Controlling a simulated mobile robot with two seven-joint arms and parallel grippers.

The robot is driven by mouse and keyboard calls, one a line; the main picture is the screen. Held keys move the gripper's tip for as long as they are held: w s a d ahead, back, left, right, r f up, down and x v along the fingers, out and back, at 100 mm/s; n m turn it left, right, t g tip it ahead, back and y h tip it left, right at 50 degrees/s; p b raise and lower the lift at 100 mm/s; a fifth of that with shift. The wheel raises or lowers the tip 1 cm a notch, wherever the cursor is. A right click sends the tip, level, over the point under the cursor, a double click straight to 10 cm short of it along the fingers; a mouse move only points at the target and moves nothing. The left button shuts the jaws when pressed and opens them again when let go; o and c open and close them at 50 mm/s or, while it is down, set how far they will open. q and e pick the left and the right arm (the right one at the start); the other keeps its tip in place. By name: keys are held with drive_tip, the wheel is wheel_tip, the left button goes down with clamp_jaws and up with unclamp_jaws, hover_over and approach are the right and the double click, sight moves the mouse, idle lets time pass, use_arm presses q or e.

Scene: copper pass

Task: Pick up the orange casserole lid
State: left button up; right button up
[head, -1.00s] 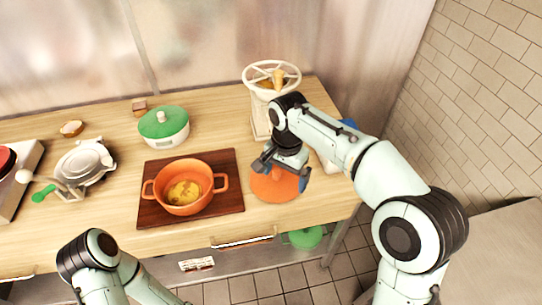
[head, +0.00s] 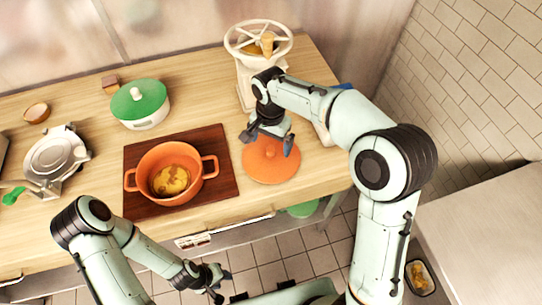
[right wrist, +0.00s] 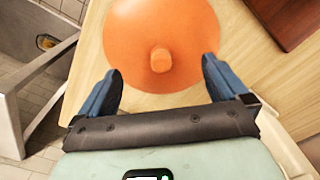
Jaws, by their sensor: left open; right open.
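The orange casserole lid (head: 270,165) lies flat on the wooden counter, right of the dark board. It also shows in the right wrist view (right wrist: 162,28), with its round knob (right wrist: 161,60) toward me. My right gripper (head: 268,141) is open above the lid. In the right wrist view its two fingers (right wrist: 160,75) stand apart on either side of the knob, not closed on it. The orange casserole pot (head: 171,176) stands open on the dark wooden board (head: 215,190) with yellow food inside. My left gripper (head: 215,282) is open and empty, in front of the counter's edge.
A white pot with a green lid (head: 140,102) stands behind the board. A cream wheel-topped device (head: 250,75) stands behind my right gripper. A silver appliance (head: 55,158) is at left. The counter (head: 195,110) is clear between the green-lidded pot and the device.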

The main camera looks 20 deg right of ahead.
sight(271, 149)
drive_tip(key=f, duration=0.5)
drive_tip(key=shift+w+d+f, duration=0.1)
drive_tip(key=shift+w, duration=0.1)
drive_tip(key=shift+c, duration=0.3)
